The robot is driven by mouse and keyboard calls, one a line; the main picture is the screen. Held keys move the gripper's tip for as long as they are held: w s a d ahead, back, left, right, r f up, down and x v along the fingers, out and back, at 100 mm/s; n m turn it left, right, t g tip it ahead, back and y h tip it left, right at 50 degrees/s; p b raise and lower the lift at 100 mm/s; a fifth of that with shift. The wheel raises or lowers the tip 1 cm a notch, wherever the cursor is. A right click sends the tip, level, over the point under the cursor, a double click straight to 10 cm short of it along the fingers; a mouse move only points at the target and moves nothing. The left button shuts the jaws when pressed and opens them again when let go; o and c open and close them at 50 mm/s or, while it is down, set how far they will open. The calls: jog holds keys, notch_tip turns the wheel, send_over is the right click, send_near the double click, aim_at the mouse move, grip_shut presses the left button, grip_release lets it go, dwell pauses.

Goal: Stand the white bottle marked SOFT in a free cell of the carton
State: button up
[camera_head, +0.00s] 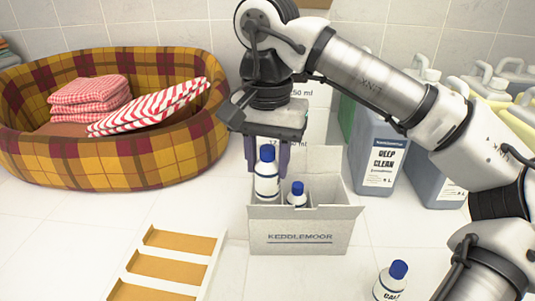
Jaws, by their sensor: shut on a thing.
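My gripper (266,157) points down over the left part of the open carton (298,239), its purple fingers shut on a white bottle with a blue cap (266,187). The bottle is upright, and its lower end is at or behind the carton's front wall; I cannot tell whether it touches the bottom. The label is too small to read, so SOFT cannot be confirmed. A shorter-looking blue-capped white bottle (297,195) stands in the carton to its right. The carton is marked KEDDLEMOOR, and its cell dividers are mostly hidden.
Another blue-capped bottle (390,281) stands at the front right, its label starting CAL. Large grey DEEP CLEAN jugs (376,160) stand behind right. A plaid pet bed (100,167) with towels is at left, and a white tray with tan slots (213,245) at front left.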

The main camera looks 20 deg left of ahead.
aim_at(268, 196)
notch_tip(268, 196, down, 8)
jog(key=b, duration=0.5)
jog(key=f+b, duration=0.1)
jog(key=s+f+b, duration=0.1)
jog(key=f+b, duration=0.1)
jog(key=shift+d+f, duration=0.2)
jog(key=shift+f, duration=0.2)
jog(key=shift+w+a+f, duration=0.2)
jog(key=shift+w+f, duration=0.2)
jog(key=shift+s+r, duration=0.1)
jog(key=shift+r, duration=0.05)
jog(key=shift+r, duration=0.1)
jog(key=o, duration=1.7)
jog(key=shift+w+r, duration=0.1)
jog(key=shift+w, duration=0.1)
jog(key=shift+c, duration=0.2)
